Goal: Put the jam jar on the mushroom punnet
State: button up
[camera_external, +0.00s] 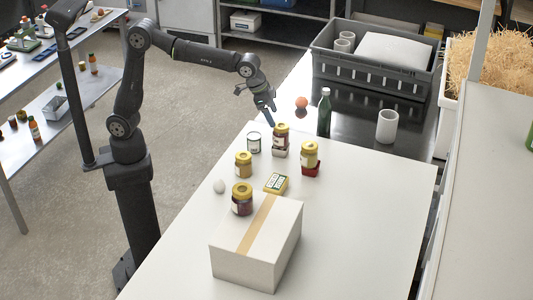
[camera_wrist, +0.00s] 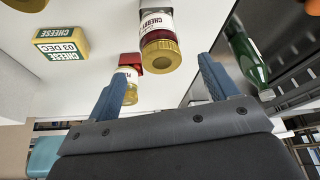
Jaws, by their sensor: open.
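A dark-red jam jar with a yellow lid (camera_external: 281,131) stands upright on a small pale punnet (camera_external: 279,151), which looks like the mushroom punnet. In the wrist view this jar, labelled CHERRY (camera_wrist: 156,28), appears upside down. Its contact with the punnet is hard to see there. Another dark-red jar (camera_external: 242,201) is at the far left edge of the white carton. An amber jar (camera_external: 310,152) stands on a red punnet (camera_external: 311,170). Another amber jar (camera_external: 243,167) stands on the table. My gripper (camera_external: 270,108) is open and empty, above and behind the cherry jar; its fingers (camera_wrist: 165,85) are spread apart.
A green bottle (camera_external: 324,112) stands right of my gripper, near an orange ball-like item (camera_external: 301,102). A can (camera_external: 254,142), egg (camera_external: 219,186), cheese pack (camera_external: 276,183) and taped carton (camera_external: 238,258) occupy the table. The table's right front is clear. A grey crate (camera_external: 338,66) stands behind.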

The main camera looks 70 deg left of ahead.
aim_at(281, 125)
jog(key=v, duration=0.2)
jog(key=shift+s+r, duration=0.1)
jog(key=shift+r, duration=0.15)
jog(key=x, duration=1.2)
jog(key=shift+f, duration=0.2)
notch_tip(281, 125, up, 2)
jog(key=shift+r, duration=0.8)
jog(key=shift+o, duration=0.2)
